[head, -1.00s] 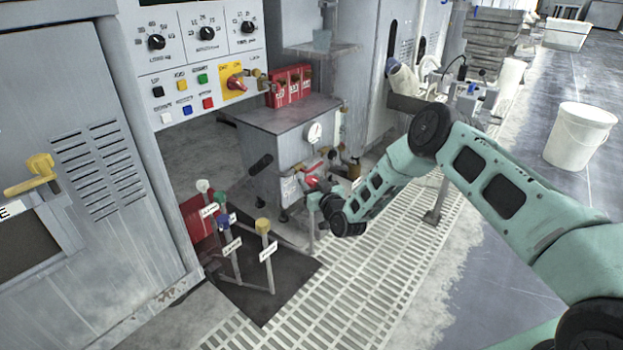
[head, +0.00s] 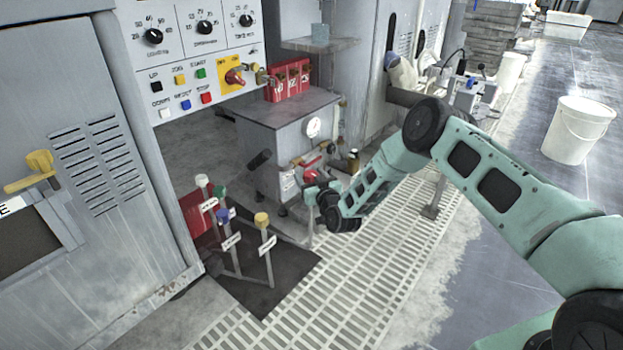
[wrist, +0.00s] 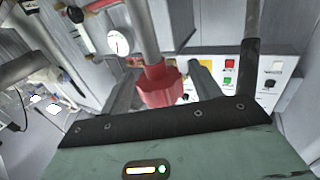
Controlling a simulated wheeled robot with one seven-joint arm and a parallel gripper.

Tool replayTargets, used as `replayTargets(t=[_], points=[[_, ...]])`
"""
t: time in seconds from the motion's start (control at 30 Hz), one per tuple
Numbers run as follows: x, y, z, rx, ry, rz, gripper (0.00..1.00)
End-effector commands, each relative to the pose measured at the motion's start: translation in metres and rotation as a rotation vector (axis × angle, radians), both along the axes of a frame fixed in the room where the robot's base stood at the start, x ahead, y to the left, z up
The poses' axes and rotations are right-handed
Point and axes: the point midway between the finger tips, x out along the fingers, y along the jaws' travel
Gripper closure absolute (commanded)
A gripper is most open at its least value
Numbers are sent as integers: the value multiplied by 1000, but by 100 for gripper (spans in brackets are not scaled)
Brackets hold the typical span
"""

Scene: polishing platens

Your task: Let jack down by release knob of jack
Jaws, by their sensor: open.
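A red lobed knob (wrist: 163,86) on a grey stem fills the middle of the wrist view, taken to be the jack's release knob. My gripper (wrist: 163,92) is open, with one grey finger on each side of the knob; I cannot tell whether either touches it. In the head view my gripper (head: 311,190) is at the front of a grey cabinet (head: 262,150), by red parts (head: 311,175) that it partly hides. The jack's lifting part cannot be made out.
A black-gripped bar (head: 260,160) juts from the cabinet, left of my gripper. A pressure gauge (head: 313,127) is above. Upright labelled levers (head: 265,245) stand at lower left.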

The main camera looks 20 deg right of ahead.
Motion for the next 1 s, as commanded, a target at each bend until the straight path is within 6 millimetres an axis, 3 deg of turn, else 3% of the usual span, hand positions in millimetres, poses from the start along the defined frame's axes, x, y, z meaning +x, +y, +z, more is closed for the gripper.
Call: replayTargets(t=[0.17, 0.27, 0.7, 1.0], points=[[-10, -1, 2, 0, 1, 1, 37], [-26, -4, 3, 0, 3, 2, 37], [-127, -21, 2, -1, 5, 1, 37], [-167, -28, 0, 0, 2, 0, 37]])
